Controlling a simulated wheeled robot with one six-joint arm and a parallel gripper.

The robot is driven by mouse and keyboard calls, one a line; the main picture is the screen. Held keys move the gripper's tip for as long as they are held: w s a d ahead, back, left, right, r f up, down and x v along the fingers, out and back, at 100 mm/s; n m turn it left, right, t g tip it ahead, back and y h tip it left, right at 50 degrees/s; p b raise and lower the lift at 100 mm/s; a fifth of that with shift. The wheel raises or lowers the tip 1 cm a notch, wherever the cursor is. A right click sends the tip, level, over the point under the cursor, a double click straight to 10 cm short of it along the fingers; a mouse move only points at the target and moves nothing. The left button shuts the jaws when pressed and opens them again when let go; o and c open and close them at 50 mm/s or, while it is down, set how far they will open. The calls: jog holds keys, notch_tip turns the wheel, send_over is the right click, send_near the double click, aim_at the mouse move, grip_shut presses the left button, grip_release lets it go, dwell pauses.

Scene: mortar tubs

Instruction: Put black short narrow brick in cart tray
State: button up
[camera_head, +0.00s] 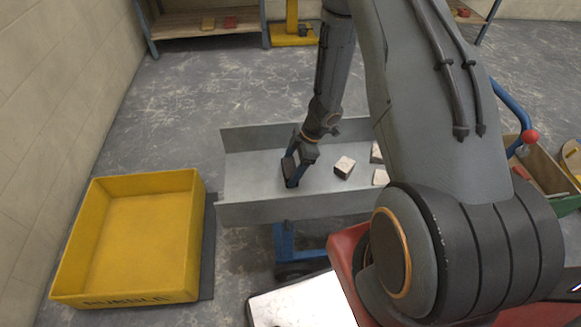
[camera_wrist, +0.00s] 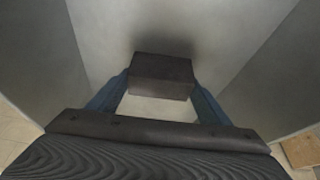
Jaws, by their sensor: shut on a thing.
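The black brick (camera_wrist: 162,75) sits between the two blue fingers of my gripper (camera_wrist: 161,90) in the wrist view. My gripper is shut on it. In the head view my gripper (camera_head: 291,172) points down inside the grey metal cart tray (camera_head: 255,212), left of its middle. The brick (camera_head: 288,168) is mostly covered by the fingers there. In the wrist view the tray floor (camera_wrist: 155,25) is close beneath the brick, with a dark shadow beside it. I cannot tell whether the brick touches the floor.
Several pale blocks (camera_head: 344,166) lie in the tray right of my gripper. A yellow tub (camera_head: 190,240) stands on the floor at left. A shelf (camera_head: 205,28) with bricks is at the back. A wooden-sided box (camera_head: 540,165) is at right. Floor behind the tray is clear.

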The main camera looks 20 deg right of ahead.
jog(key=shift+f, duration=0.5)
jog(key=o, duration=1.5)
jog(key=shift+c, duration=0.2)
jog(key=v, duration=0.7)
jog(key=shift+r, duration=0.4)
jog(key=w+d+r+m+t+h+p, duration=0.25)
jog(key=w+r+m, duration=0.2)
jog(key=r, duration=0.65)
jog(key=s+d+r+m+h, duration=0.3)
jog(key=r+m, duration=0.2)
jog(key=r, duration=0.4)
jog(key=s+a+r+m+g+p, duration=0.1)
jog(key=s+a+r+m, duration=0.2)
jog(key=s, duration=0.7)
jog(key=s+a+r+m+g+p, duration=0.2)
jog(key=s+a+r+m, duration=0.2)
jog(key=s+r, duration=0.3)
jog(key=s+a+y, duration=0.1)
jog(key=s, duration=0.2)
jog(key=shift+a+r, duration=0.3)
